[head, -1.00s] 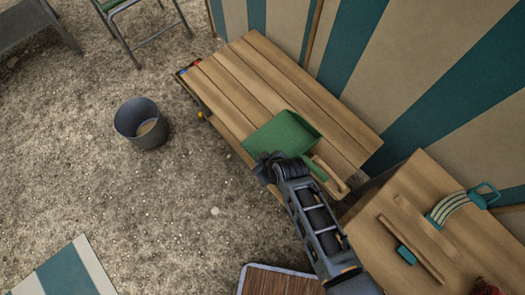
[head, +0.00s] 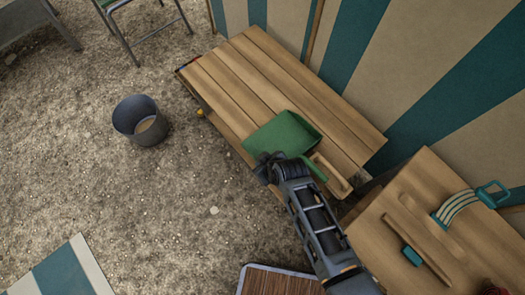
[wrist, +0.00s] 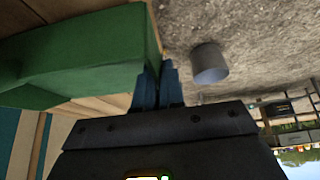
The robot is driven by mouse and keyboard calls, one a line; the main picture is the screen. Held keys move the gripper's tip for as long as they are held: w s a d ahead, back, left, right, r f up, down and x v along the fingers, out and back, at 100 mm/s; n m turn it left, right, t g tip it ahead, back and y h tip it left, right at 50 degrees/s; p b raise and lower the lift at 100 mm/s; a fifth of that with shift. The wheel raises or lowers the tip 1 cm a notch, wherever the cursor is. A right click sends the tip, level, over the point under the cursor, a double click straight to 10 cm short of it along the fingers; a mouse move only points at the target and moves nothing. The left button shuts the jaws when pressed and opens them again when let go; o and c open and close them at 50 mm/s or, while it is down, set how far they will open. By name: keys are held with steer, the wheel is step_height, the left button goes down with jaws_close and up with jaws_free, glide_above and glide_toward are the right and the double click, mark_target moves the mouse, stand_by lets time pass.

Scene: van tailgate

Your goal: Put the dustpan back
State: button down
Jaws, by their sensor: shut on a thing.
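The green dustpan (head: 284,136) is at the near right part of a slatted wooden bench, its pan toward the back and its green handle (head: 315,168) toward the right. My gripper (head: 268,160) is at the pan's near left edge and is shut on the dustpan. In the wrist view the dustpan (wrist: 95,60) fills the upper left, and the fingers (wrist: 157,85) meet its edge. Whether the dustpan rests on the bench or hangs just above it, I cannot tell.
The wooden bench top (head: 240,85) is clear to the left. A wooden-handled brush (head: 331,174) lies beside the dustpan. A grey bucket (head: 141,121) stands on the gravel. A second wooden table (head: 400,225) at right holds a teal-backed brush (head: 412,256) and a teal hand rake (head: 465,203).

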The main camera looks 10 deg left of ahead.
steer(key=shift+f, duration=0.35)
steer(key=c, duration=1.2)
jaws_free()
steer(key=shift+o, duration=0.2)
